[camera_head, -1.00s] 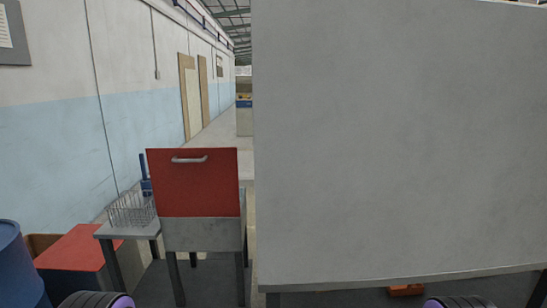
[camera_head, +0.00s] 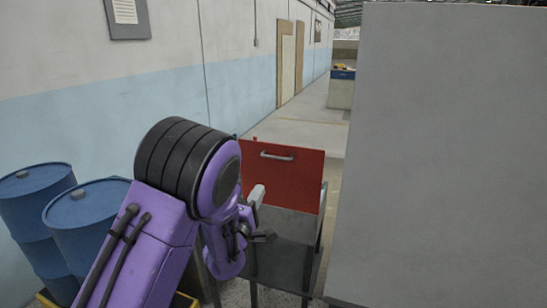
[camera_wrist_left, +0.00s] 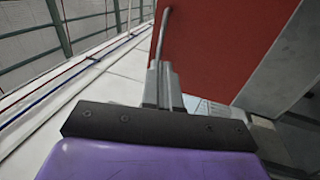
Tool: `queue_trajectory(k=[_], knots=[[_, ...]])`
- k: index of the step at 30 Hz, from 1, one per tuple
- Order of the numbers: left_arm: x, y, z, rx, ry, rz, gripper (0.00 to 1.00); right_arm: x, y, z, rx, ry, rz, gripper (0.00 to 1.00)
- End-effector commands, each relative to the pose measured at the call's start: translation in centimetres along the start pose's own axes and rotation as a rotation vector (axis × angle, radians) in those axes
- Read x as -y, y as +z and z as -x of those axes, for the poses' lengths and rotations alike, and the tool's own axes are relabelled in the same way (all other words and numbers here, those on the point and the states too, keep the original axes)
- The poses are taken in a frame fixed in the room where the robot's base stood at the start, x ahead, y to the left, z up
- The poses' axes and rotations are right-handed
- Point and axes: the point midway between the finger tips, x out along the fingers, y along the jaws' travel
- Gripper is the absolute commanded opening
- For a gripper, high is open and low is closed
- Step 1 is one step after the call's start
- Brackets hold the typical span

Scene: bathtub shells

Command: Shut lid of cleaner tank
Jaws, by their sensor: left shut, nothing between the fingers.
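The cleaner tank (camera_head: 282,222) is a grey box on dark legs. Its red lid (camera_head: 300,182) stands raised, with a metal bar handle (camera_head: 277,155) near its top edge. My left gripper (camera_head: 257,194) is shut and empty, in front of the lid's left part in the head view. The left wrist view shows its closed fingers (camera_wrist_left: 164,82) close to the handle (camera_wrist_left: 159,38) and the red lid face (camera_wrist_left: 225,45); whether they touch cannot be told. My left arm hides part of the tank's left side. My right gripper is not in view.
A large grey panel (camera_head: 450,160) fills the right side, close to the tank. Blue drums (camera_head: 38,205) stand at the left by the wall. Beyond the tank, an open aisle (camera_head: 305,118) runs back to a counter (camera_head: 341,88).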

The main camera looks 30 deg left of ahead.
Motion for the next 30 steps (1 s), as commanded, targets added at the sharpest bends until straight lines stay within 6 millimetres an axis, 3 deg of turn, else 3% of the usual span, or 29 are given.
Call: queue_trajectory(k=[18, 24, 30], knots=[[0.0, -0.2, -11.8, -0.004, -0.005, -0.004, 0.00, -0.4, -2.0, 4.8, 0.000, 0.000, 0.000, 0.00], [0.3, -0.2, -13.2, -0.003, -0.007, -0.005, 0.00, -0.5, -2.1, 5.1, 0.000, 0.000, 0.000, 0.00], [0.4, -0.2, -13.3, -0.004, -0.007, -0.005, 0.00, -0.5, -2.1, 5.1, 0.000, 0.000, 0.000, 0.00]])
